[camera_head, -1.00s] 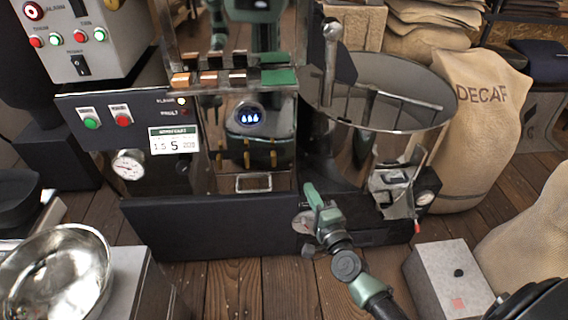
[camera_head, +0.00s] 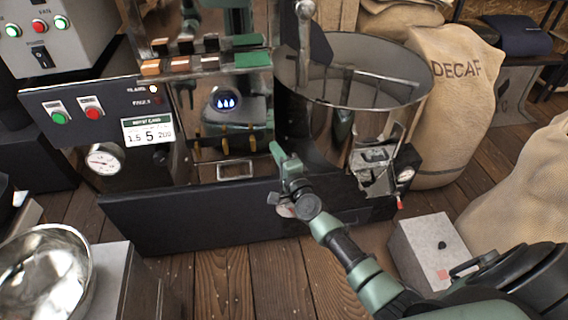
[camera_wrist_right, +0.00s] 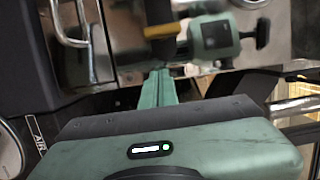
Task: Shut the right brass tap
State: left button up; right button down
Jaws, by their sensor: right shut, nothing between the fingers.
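Small upright brass taps sit in a row on the shiny front of the roaster, below the round blue flame display. The right brass tap (camera_head: 256,141) is the one nearest my right gripper. In the right wrist view a brass lever (camera_wrist_right: 162,31) lies just beyond the fingertips, against the reflective steel. My right gripper (camera_head: 275,148) is shut and empty, its green fingers pointing at the roaster front just right of and below the tap. The fingers also show in the wrist view (camera_wrist_right: 159,82); I see a gap to the lever. My left gripper is out of view.
A metal drawer handle (camera_head: 235,170) is below the taps. The round cooling drum (camera_head: 350,95) stands close on the right. A grey box (camera_head: 432,250) and a DECAF sack (camera_head: 450,110) are further right. A steel bowl (camera_head: 40,275) is at lower left.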

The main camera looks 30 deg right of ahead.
aim_at(253, 142)
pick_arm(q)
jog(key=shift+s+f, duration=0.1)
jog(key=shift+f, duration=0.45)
pick_arm(e)
jog(key=a, duration=0.3)
jog(key=shift+w+a, duration=0.3)
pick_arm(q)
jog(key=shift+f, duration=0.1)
pick_arm(e)
jog(key=shift+s+f, duration=0.1)
